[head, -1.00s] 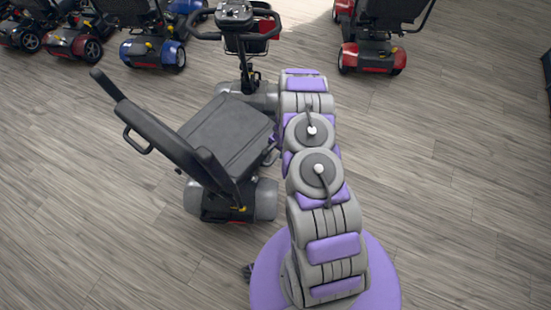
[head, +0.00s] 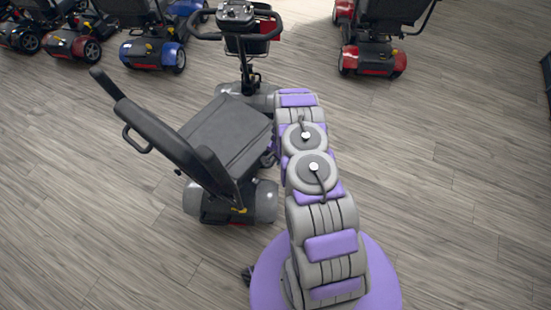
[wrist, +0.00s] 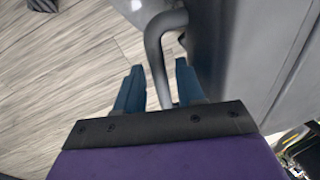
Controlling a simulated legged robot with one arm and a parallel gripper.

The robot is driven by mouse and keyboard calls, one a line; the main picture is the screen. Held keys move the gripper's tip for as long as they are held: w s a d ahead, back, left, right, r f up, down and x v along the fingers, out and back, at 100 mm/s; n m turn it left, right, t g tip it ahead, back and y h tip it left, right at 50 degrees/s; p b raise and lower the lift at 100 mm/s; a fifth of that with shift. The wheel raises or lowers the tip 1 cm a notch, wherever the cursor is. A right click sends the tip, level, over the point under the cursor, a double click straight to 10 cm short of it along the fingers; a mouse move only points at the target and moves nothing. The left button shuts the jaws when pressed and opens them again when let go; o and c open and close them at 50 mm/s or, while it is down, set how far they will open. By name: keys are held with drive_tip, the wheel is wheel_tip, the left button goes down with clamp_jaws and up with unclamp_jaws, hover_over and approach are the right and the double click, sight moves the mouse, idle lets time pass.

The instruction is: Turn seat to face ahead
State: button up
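The grey and black scooter stands left of my arm in the head view. Its dark seat (head: 222,135) is turned at an angle to the scooter's length, with its backrest (head: 175,140) at the lower left and its front toward the upper right. The tiller (head: 240,18) is at the top. In the wrist view, my gripper (wrist: 158,85) has two blue fingers apart, with a curved grey bar (wrist: 156,55) between them. A grey panel (wrist: 240,60) lies to the right. My gripper is hidden in the head view behind my arm.
Several other scooters stand along the top: a blue one (head: 153,52), a dark red one (head: 75,42) and a red one (head: 372,55). Wood-plank floor (head: 460,180) is clear on the right. A dark object (head: 547,85) is at the right edge.

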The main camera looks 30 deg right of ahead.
drive_tip(key=shift+d, duration=0.2)
clamp_jaws()
idle(0.3)
